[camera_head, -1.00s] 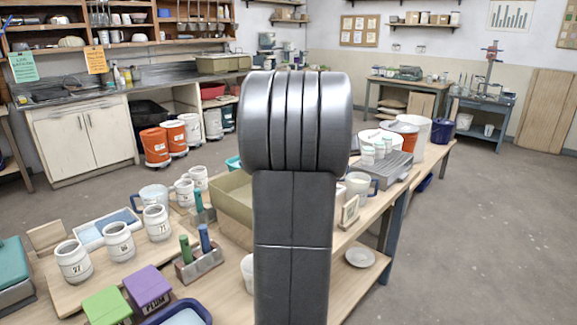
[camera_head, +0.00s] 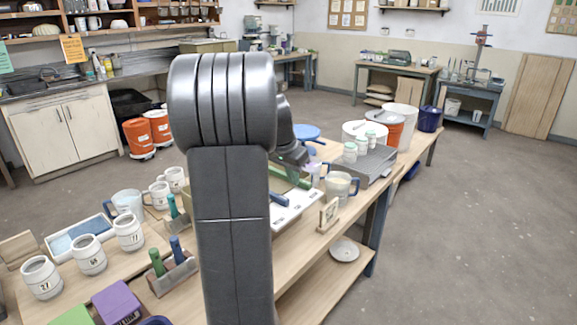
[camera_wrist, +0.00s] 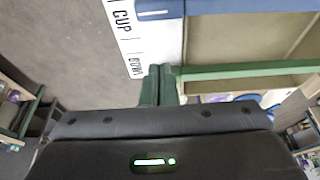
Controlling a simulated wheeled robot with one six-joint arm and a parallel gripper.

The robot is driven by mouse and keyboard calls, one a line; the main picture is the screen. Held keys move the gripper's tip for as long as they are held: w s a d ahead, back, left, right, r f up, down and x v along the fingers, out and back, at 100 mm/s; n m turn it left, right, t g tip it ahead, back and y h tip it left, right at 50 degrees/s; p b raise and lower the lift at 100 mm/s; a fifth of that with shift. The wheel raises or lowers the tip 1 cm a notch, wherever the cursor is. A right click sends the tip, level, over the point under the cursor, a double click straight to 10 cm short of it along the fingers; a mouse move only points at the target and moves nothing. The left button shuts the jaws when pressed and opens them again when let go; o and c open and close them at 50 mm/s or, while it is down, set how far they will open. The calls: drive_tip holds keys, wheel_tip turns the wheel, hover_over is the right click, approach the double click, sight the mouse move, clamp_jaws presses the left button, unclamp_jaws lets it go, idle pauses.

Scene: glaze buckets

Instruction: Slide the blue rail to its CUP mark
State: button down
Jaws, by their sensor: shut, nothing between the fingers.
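In the wrist view the blue rail (camera_wrist: 240,6) crosses the top edge. Its blue end block with a white line (camera_wrist: 160,9) lies on a white strip (camera_wrist: 152,42) lettered CUP and BOWL. The block is near the CUP lettering (camera_wrist: 122,20); I cannot tell if it lines up with the mark. A green rail (camera_wrist: 250,70) runs parallel, nearer to me. My gripper (camera_wrist: 160,85) is shut and empty, near the green rail's left end and apart from the blue end block. In the head view the blue end block (camera_head: 280,200) shows on the white strip (camera_head: 296,208); my arm hides part of the box.
Numbered mugs (camera_head: 88,254) and a tool holder (camera_head: 173,272) stand left of my arm. A mug (camera_head: 340,187), a small framed card (camera_head: 328,214) and a grey rack (camera_head: 370,165) stand to the right. Open floor lies beyond the bench's right edge.

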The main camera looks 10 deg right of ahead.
sight(284, 197)
drive_tip(key=x, duration=0.4)
drive_tip(key=s+a, duration=0.2)
drive_tip(key=shift+s+a+r+p, duration=0.15)
drive_tip(key=shift+a+r+p, duration=0.15)
drive_tip(key=shift+a, duration=0.1)
drive_tip(key=shift+a+f, duration=0.15)
drive_tip(key=shift+s, duration=0.1)
drive_tip(key=shift+s+a+b, duration=0.4)
drive_tip(key=shift+a+b, duration=0.05)
drive_tip(key=shift+a, duration=0.1)
